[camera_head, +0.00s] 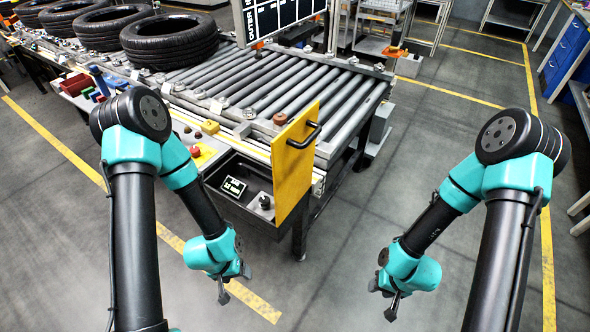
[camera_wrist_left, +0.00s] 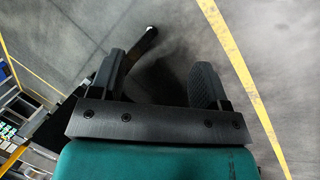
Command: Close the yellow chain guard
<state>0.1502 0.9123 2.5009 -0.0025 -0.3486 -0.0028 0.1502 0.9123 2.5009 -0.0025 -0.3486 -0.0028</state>
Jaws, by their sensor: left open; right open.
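The yellow chain guard (camera_head: 293,165) is a flat upright panel at the near corner of the roller conveyor. It stands out from the conveyor's side like an open door, and a black bar handle (camera_head: 304,135) is on its face. My left gripper (camera_head: 222,292) hangs low over the floor, left of and nearer than the guard, open and empty. Its two fingers, wide apart, also show in the left wrist view (camera_wrist_left: 165,85) with floor beyond them. My right gripper (camera_head: 391,308) is open and empty over the floor, right of and nearer than the guard.
The roller conveyor (camera_head: 275,85) runs back to the left with several black tyres (camera_head: 168,40) on it. A control box with a red button (camera_head: 195,151) is beside the guard. A blue drawer cabinet (camera_head: 568,45) stands at the far right. The floor between my arms is clear.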

